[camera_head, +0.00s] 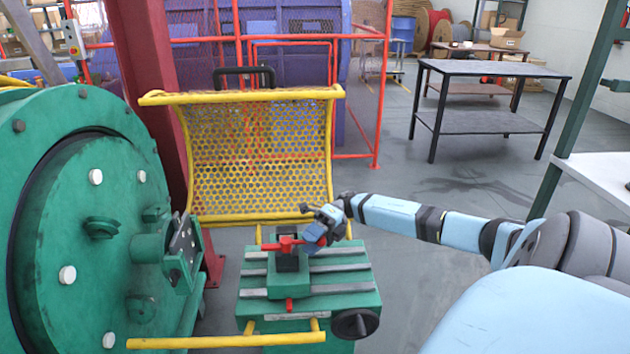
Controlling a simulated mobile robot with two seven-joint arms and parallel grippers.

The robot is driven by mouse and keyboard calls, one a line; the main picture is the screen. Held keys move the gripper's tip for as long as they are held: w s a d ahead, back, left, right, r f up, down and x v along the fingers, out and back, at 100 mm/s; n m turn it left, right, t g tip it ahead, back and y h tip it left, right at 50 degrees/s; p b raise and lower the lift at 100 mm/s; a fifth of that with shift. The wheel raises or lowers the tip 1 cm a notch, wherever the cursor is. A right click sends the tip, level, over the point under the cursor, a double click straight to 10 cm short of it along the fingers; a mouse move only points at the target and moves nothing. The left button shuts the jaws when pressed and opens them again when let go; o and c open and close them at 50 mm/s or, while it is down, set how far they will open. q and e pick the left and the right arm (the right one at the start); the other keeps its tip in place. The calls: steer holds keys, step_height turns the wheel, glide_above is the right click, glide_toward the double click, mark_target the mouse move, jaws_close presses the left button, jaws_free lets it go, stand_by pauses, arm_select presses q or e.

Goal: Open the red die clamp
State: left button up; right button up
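The red die clamp (285,243) sits on top of a dark block on the green slotted table (308,278) of the machine, low in the middle of the head view. My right arm reaches in from the right, and its gripper (308,236) is at the right end of the clamp, close to it or touching. The fingers are small and partly merge with the red part, so I cannot tell whether they are apart or closed on it. My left gripper is not in view.
A large green drum housing (90,215) stands at the left. A yellow mesh guard (260,155) stands raised behind the clamp. A black handwheel (355,323) and a yellow bar (225,341) are in front. A dark table (490,68) stands back right, with open floor before it.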

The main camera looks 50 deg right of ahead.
steer(key=d+r, duration=0.2)
steer(key=d, duration=1.1)
steer(key=shift+s+d, duration=0.15)
steer(key=shift+d, duration=0.2)
